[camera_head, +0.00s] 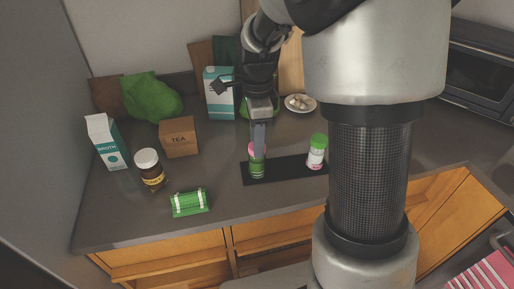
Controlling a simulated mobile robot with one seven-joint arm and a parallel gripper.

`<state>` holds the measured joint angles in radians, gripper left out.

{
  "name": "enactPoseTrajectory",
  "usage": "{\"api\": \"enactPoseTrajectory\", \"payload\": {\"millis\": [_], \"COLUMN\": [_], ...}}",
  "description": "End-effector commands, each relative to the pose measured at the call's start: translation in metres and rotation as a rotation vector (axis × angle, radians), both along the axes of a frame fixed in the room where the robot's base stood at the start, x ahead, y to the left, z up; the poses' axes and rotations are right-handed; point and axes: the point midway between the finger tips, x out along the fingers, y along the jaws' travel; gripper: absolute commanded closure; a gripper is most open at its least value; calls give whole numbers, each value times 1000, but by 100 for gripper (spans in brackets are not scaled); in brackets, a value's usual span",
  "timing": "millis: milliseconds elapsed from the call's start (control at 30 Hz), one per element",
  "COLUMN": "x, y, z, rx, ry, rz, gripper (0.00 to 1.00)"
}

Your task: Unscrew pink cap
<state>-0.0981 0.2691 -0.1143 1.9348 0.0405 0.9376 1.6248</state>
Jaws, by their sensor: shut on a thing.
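A small green jar with a pink cap (258,168) stands upright at the left end of a black mat (283,173) on the counter. My gripper (257,148) points down over this jar and is shut on its pink cap, which shows only in part between and beside the fingers. A second jar, white with a green cap (317,152), stands upright toward the right end of the same mat, apart from my gripper.
A teal carton (219,93) and a small plate (300,103) are behind. My column hides the counter's right part.

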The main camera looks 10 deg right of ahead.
Motion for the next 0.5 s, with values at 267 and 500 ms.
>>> {"api": "enactPoseTrajectory", "payload": {"millis": [267, 500], "x": [0, -1], "y": [0, 0], "z": [-2, -2], "rx": [0, 1], "ry": [1, 3], "rz": [0, 191], "gripper": [86, 86]}}
